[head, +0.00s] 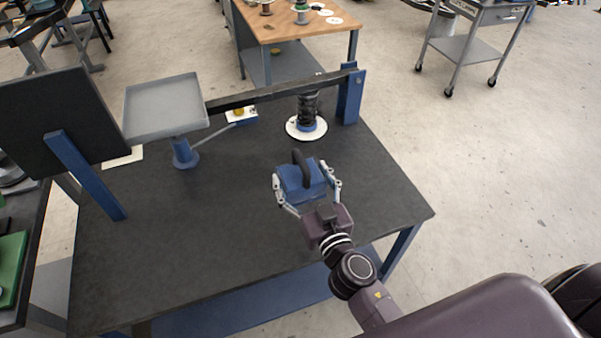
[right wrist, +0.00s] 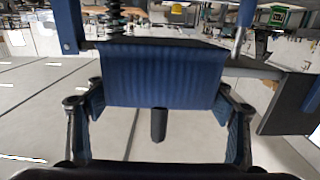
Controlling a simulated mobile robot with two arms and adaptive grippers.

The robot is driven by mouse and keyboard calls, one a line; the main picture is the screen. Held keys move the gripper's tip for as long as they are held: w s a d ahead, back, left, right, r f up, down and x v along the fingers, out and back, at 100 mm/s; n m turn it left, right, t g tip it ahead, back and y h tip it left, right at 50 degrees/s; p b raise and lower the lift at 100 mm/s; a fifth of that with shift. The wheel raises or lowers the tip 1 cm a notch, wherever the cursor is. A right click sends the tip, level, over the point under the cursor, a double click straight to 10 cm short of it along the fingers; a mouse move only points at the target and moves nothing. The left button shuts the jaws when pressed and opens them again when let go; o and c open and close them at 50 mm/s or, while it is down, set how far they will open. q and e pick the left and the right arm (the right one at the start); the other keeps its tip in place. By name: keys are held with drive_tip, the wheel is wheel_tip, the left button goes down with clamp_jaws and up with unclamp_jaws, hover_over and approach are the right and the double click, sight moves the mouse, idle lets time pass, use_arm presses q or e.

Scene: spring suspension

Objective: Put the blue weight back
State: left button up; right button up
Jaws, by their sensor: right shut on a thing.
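The blue weight (head: 297,184) is a blue block with a dark arched handle, over the right part of the black table in the head view. My right gripper (head: 307,190) is shut on it, with a finger on each side. In the right wrist view the weight (right wrist: 163,78) fills the middle between the two fingers (right wrist: 160,115). I cannot tell whether the weight touches the table. My left gripper is not in view.
The black table (head: 230,225) bears a grey tray (head: 165,103) on a blue post, a dark beam (head: 275,94) and a spring (head: 308,106) on a white disc. A dark panel (head: 55,120) leans at the left. The table's front middle is clear.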

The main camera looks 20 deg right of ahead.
drive_tip(key=shift+o, duration=0.2)
drive_tip(key=shift+w+f+b, duration=0.15)
drive_tip(key=shift+f+b, duration=4.65)
drive_tip(key=shift+f, duration=1.25)
drive_tip(key=shift+c, duration=0.2)
drive_tip(key=o, duration=1.8)
drive_tip(key=shift+f, duration=0.45)
drive_tip(key=o, duration=0.3)
drive_tip(key=shift+s+r, duration=0.1)
drive_tip(key=shift+s, duration=0.15)
